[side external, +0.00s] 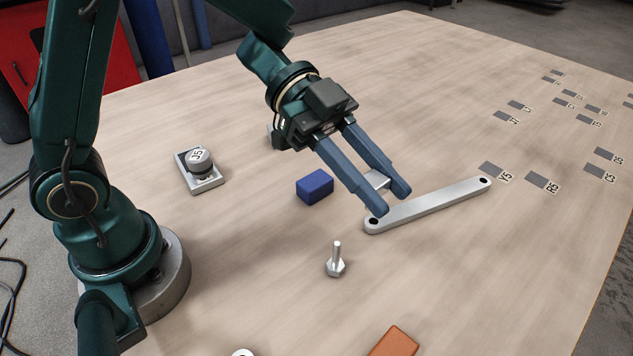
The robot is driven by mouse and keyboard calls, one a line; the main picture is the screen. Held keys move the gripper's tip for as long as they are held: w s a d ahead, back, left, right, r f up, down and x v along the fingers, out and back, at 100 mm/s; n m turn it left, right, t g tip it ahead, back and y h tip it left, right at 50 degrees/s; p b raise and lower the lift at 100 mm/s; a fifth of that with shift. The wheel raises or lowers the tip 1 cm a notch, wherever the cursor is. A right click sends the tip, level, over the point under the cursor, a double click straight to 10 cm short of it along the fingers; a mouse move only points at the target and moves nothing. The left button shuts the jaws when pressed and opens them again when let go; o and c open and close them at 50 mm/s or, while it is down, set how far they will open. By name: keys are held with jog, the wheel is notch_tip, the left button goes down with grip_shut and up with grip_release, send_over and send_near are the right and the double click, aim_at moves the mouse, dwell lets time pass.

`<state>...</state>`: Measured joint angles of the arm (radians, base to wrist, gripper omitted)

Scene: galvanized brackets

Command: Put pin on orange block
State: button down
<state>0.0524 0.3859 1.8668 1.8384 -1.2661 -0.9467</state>
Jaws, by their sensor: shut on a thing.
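A silver bolt-like pin (336,258) stands upright on its hexagonal head on the table, apart from my gripper. The orange block (394,342) lies at the bottom edge, partly cut off by the frame. My gripper (389,198) is above and to the right of the pin, its two blue-grey fingers pointing down and right. It is shut on a small light grey piece (376,179) that shows between the fingers. Most of that piece is hidden by the near finger, so I cannot tell its full shape.
A silver bar (430,206) with a hole at each end lies just beside the fingertips. A blue block (314,186) and a grey base with a round knob (200,165) stand to the left. A pale ring (243,352) is cut off below. Flat labelled markers lie at right.

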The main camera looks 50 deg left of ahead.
jog(key=s+d+f, duration=0.2)
jog(key=d, duration=0.1)
jog(key=s+d+f, duration=0.2)
jog(key=d, duration=0.2)
jog(key=s+d+f, duration=0.1)
jog(key=d+f, duration=0.2)
jog(key=d, duration=0.1)
jog(key=shift+s, duration=0.4)
jog(key=shift+f, duration=2)
jog(key=shift+f, duration=0.1)
jog(key=c, duration=0.6)
grip_release()
